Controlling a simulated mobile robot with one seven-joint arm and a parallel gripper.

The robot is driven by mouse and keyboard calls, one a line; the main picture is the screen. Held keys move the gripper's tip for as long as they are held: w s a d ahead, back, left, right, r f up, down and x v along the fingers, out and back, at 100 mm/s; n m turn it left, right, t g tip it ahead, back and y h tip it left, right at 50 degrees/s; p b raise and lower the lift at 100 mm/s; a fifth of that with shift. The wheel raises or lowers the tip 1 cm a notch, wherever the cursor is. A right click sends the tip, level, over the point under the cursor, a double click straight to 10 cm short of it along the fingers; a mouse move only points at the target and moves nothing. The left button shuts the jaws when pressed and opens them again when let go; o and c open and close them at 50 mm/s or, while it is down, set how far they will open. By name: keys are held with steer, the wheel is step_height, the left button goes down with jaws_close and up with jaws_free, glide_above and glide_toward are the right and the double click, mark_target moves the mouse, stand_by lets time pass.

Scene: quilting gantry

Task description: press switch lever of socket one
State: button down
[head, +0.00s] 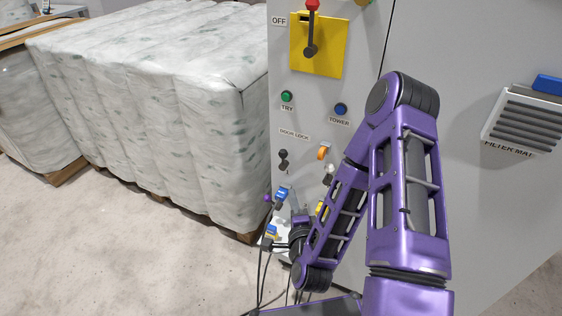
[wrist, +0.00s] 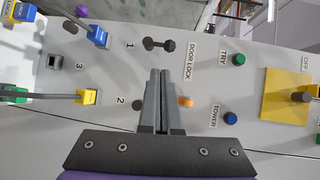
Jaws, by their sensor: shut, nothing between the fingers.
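The black switch lever beside the "1" label shows in the wrist view (wrist: 160,45), just beyond my fingertips, and in the head view (head: 283,157). The blue plug of socket one (wrist: 97,36) is on the other side of that label. My gripper (wrist: 160,71) is shut and empty, with its fingers side by side, pointing toward the panel. A gap shows between the fingertips and the lever in the picture; the depth between them is hard to judge. In the head view my gripper (head: 299,213) is low by the panel, partly hidden by my arm.
An orange lever (wrist: 186,102) is close beside my fingers. A yellow plug (wrist: 87,97) is by label "2", and a socket (wrist: 55,62) by label "3". Cables hang below. A yellow switch plate (head: 318,45) is above. Wrapped pallets (head: 160,90) stand left, with open floor before them.

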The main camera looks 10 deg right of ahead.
stand_by(0.4)
steer(key=b, duration=0.4)
glide_toward(283, 159)
steer(key=w, duration=0.6)
steer(key=shift+d+f, duration=0.2)
steer(key=shift+f, duration=0.05)
steer(key=shift+w+a+r+n+g+p, duration=0.3)
steer(key=shift+a+n+g+p, duration=0.05)
steer(key=shift+n+g, duration=0.15)
stand_by(0.3)
steer(key=w+a+n+g+h+p, duration=0.1)
steer(key=n, duration=0.1)
steer(key=a+n+g+h+p, duration=0.1)
steer(key=g+p, duration=0.1)
steer(key=w+a+n+g+h+p, duration=0.1)
steer(key=n, duration=0.1)
steer(key=shift+w+a+f+n+g+h, duration=0.25)
steer(key=shift+w+n+g+h, duration=0.05)
steer(key=shift+g+h, duration=0.1)
steer(key=shift+d, duration=0.1)
stand_by(0.3)
